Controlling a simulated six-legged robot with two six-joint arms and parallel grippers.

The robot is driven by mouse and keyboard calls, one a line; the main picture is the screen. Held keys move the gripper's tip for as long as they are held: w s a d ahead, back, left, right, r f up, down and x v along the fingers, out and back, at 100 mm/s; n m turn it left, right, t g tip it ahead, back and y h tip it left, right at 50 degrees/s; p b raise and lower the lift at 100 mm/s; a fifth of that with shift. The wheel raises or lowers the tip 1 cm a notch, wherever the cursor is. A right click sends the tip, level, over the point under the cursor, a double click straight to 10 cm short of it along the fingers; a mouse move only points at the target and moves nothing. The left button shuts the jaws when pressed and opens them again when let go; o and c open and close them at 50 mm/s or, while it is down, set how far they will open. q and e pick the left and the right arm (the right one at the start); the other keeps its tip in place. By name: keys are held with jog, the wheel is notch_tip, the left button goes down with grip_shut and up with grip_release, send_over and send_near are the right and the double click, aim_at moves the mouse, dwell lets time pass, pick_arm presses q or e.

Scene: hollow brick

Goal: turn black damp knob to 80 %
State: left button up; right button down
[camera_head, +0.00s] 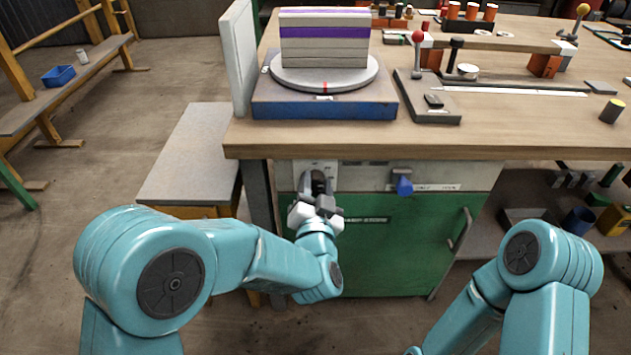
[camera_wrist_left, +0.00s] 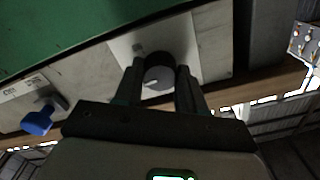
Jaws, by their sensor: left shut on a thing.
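The black damp knob (camera_wrist_left: 158,70) is on a light plate (camera_wrist_left: 119,49) on the front of the green cabinet, under the bench top. In the left wrist view it sits between the two fingers of my left gripper (camera_wrist_left: 160,88), and a pale pointer mark shows on its face. My left gripper is shut on the knob. In the head view the left gripper (camera_head: 316,184) is at the cabinet's upper left and hides most of the knob. My right arm shows at the lower right, but its gripper is out of view.
A blue knob (camera_head: 404,186) is to the right on the same panel. The green cabinet (camera_head: 400,235) has a handle at its right. The wooden bench top (camera_head: 440,142) overhangs just above my left gripper. A grey-topped low bench (camera_head: 187,160) stands to the left.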

pick_arm(q)
jog(key=shift+r+m+p, duration=0.1)
jog(key=shift+m+p, duration=0.35)
jog(key=shift+m, duration=0.85)
jog(key=o, duration=1.1)
jog(key=shift+c, duration=0.2)
jog(key=shift+s, duration=0.1)
